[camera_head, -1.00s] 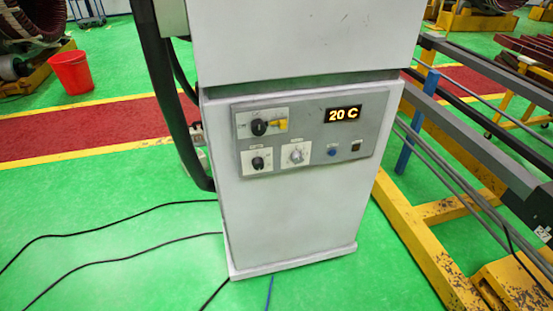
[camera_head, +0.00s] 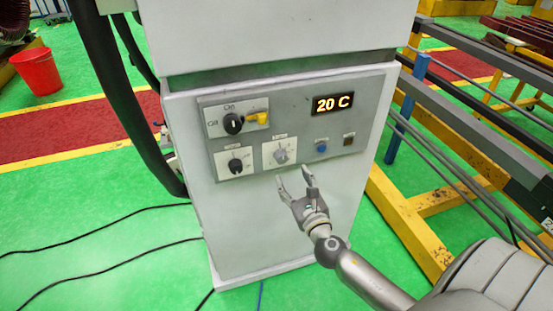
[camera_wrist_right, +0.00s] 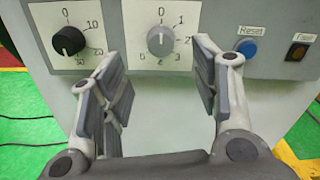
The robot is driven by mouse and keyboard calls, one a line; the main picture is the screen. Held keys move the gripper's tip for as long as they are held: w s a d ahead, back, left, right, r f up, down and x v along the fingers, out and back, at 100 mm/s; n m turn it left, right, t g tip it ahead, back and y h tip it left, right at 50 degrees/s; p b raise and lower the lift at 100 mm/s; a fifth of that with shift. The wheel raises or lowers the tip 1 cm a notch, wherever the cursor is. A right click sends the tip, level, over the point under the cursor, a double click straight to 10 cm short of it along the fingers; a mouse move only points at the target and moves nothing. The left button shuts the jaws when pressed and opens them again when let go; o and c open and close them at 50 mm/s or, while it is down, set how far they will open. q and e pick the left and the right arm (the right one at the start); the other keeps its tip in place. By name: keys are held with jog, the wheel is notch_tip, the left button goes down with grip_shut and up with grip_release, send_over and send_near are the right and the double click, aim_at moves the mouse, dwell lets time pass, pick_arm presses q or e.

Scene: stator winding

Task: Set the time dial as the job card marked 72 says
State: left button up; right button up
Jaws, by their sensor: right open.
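The machine's grey panel (camera_head: 340,138) carries two lower dials: a grey knob (camera_head: 281,155) on a white plate and a black knob (camera_head: 235,166) to its left. In the right wrist view the grey knob (camera_wrist_right: 160,40) has a scale from 0 round to 6, and the black knob (camera_wrist_right: 68,40) has 0, 10, 20, 30. The dial names and exact pointer settings are too small to read. My right gripper (camera_head: 294,179) is open and empty, just below and in front of the grey knob, apart from it. No job card is in view, nor my left gripper.
A display (camera_head: 333,104) reads 20 C. An On/Off switch (camera_head: 233,123) with a yellow part is above the dials. A blue Reset button (camera_wrist_right: 246,49) and a dark button (camera_wrist_right: 297,51) lie right of the grey knob. A yellow frame (camera_head: 405,215) stands to the right.

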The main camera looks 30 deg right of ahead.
aim_at(283, 159)
jog(key=x, duration=0.9)
jog(key=shift+w+f+p, duration=0.1)
jog(key=shift+w+p, duration=0.15)
jog(key=shift+p, duration=0.1)
jog(key=c, duration=1)
